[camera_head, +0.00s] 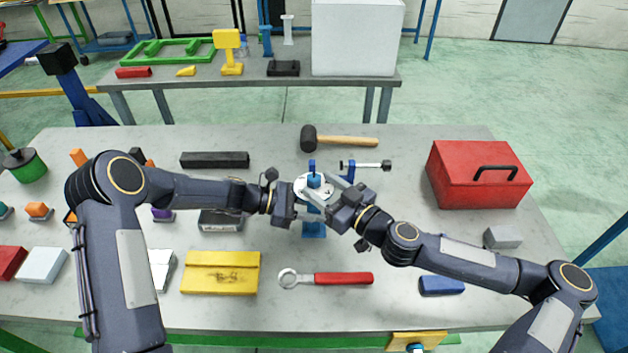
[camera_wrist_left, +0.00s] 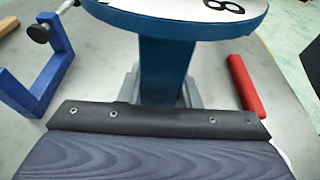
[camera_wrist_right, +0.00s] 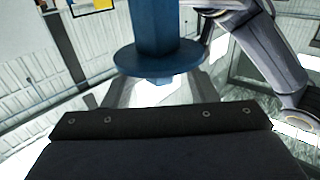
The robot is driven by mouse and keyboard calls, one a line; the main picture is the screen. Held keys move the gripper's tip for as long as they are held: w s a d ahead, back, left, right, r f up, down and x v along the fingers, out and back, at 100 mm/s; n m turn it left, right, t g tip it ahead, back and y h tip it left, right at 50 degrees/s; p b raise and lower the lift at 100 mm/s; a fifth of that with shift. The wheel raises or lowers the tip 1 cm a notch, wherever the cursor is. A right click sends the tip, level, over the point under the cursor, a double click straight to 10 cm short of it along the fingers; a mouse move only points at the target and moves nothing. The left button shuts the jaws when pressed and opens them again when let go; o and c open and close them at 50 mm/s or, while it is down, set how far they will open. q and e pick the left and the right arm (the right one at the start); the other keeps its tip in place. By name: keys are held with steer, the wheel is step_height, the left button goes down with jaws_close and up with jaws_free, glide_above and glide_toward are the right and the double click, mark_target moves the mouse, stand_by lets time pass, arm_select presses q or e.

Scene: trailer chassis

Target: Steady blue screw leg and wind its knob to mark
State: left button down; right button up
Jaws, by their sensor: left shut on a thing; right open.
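The blue screw leg stands upright near the middle of the table, its blue base (camera_head: 314,230) toward me. A white marked dial (camera_head: 301,184) sits near its top, with the blue knob (camera_head: 313,180) above. My left gripper (camera_head: 301,213) is shut on the blue post (camera_wrist_left: 168,65), below the dial (camera_wrist_left: 215,8), which shows a figure 8. My right gripper (camera_head: 328,196) is open, close to the knob from the right. The right wrist view shows the blue knob (camera_wrist_right: 155,28) with its round flange ahead of the jaws. Whether a finger touches it cannot be told.
A blue clamp (camera_head: 352,172) stands just behind right of the leg, and a mallet (camera_head: 345,143) lies behind. A red-handled wrench (camera_head: 340,279) and yellow case (camera_head: 220,273) lie in front. A red toolbox (camera_head: 478,177) stands right. Table between wrench and blue block (camera_head: 441,286) is clear.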

mark_target(320, 186)
steer(key=shift+x, duration=1.5)
steer(key=c, duration=0.9)
